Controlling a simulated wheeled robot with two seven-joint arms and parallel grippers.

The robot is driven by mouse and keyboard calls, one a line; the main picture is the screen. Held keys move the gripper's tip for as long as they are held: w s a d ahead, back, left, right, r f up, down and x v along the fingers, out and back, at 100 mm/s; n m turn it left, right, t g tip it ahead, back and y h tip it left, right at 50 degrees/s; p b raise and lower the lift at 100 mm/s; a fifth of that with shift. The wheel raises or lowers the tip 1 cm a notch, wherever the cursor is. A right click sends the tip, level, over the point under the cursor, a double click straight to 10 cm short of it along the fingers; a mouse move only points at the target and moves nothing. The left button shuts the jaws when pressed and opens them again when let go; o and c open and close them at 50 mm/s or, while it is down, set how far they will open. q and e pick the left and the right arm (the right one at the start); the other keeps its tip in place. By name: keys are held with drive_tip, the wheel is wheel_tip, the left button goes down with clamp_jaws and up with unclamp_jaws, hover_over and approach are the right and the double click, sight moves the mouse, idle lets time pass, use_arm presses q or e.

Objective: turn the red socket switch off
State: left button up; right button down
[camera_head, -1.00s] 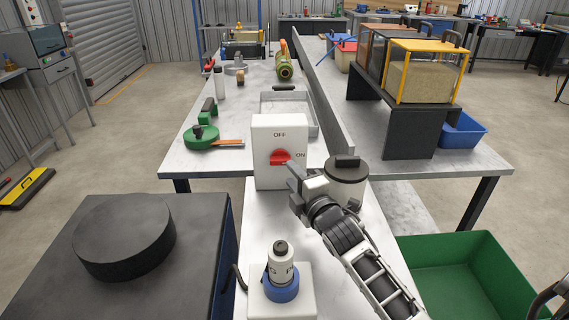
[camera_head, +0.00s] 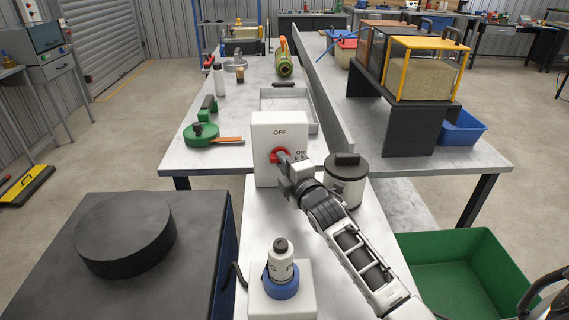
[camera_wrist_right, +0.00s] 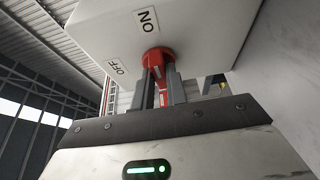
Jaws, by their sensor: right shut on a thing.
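The red switch (camera_head: 277,156) is a rotary knob on the front of a white box (camera_head: 262,133) on the narrow bench. In the right wrist view the two fingers (camera_wrist_right: 162,98) are shut on the red knob (camera_wrist_right: 157,62), one on each side, close below the box face. My left gripper is not in view.
A lidded metal pot (camera_head: 346,182) stands close right of the box, beside my right arm. A white and blue device (camera_head: 282,270) stands nearer on the bench. A green bin (camera_head: 470,270) is at the lower right. A dark round block (camera_head: 124,232) lies on the left stand.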

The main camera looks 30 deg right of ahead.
drive_tip(key=shift+n, duration=0.3)
drive_tip(key=shift+w+a+r+n+g+h+p, duration=0.15)
drive_tip(key=shift+n+g+h, duration=0.75)
drive_tip(key=shift+n, duration=1.25)
drive_tip(key=shift+s+a+r+n+g+h+p, duration=0.15)
drive_tip(key=shift+n+g+h, duration=0.75)
drive_tip(key=shift+n, duration=1.2)
drive_tip(key=shift+w+a+r+n+g+h+p, duration=0.15)
drive_tip(key=shift+n+g+h, duration=0.45)
drive_tip(key=shift+n+g, duration=1.1)
drive_tip(key=shift+d+n+t, duration=0.1)
drive_tip(key=shift+n+t, duration=0.4)
drive_tip(key=shift+n, duration=0.05)
drive_tip(key=c, duration=1.4)
unclamp_jaws()
